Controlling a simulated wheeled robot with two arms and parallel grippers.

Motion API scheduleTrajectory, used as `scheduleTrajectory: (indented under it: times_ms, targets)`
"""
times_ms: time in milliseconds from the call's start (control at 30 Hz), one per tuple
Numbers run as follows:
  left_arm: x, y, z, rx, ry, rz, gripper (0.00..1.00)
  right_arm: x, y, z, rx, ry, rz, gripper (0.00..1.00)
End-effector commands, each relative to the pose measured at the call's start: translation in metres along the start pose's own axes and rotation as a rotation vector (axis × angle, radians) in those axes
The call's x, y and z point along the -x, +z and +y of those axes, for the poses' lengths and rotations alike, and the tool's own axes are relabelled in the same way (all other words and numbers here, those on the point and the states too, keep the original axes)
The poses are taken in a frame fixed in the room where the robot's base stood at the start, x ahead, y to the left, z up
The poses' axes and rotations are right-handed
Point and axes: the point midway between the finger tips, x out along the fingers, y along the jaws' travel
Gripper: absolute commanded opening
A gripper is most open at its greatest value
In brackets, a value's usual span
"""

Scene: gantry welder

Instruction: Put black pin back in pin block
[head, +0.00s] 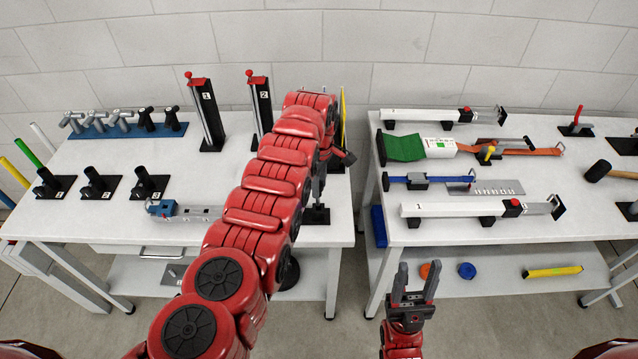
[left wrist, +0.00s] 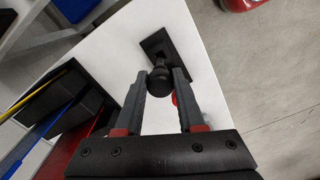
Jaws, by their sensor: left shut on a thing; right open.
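My left gripper (head: 317,190) reaches down at the right end of the left table. In the left wrist view its fingers (left wrist: 160,80) are shut on a black round-headed piece (left wrist: 160,77), which looks like the black pin. A black block with a flat base (left wrist: 176,57) stands directly beyond it; its base also shows in the head view (head: 316,216). I cannot tell whether the pin sits inside the block or only in front of it. My right gripper (head: 418,272) is open and empty, low before the right table.
A blue rack (head: 120,133) with grey and black T-handles stands at the back left. Numbered black stands (head: 152,187) and tall posts (head: 206,115) share the left table (head: 110,220). The right table (head: 580,225) holds clamps, straps and a mallet (head: 598,171). A gap separates the tables.

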Motion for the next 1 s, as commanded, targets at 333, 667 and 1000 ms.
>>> scheduleTrajectory:
  times_ms: [333,667,1000]
  targets:
    - [0.0004,0.0005,-0.0001,-0.001,0.0,0.0,0.0,-0.0007,-0.0001,0.0,0.0,0.0,0.0,0.5]
    - [0.0003,0.0025,-0.0003,-0.001,0.0,0.0,0.0,-0.0032,-0.0005,0.0002,0.0,0.0,0.0,0.5]
    - [-0.0049,0.0022,-0.0003,-0.001,0.0,0.0,0.0,0.0018,0.0003,-0.0001,0.0,0.0,0.0,0.5]
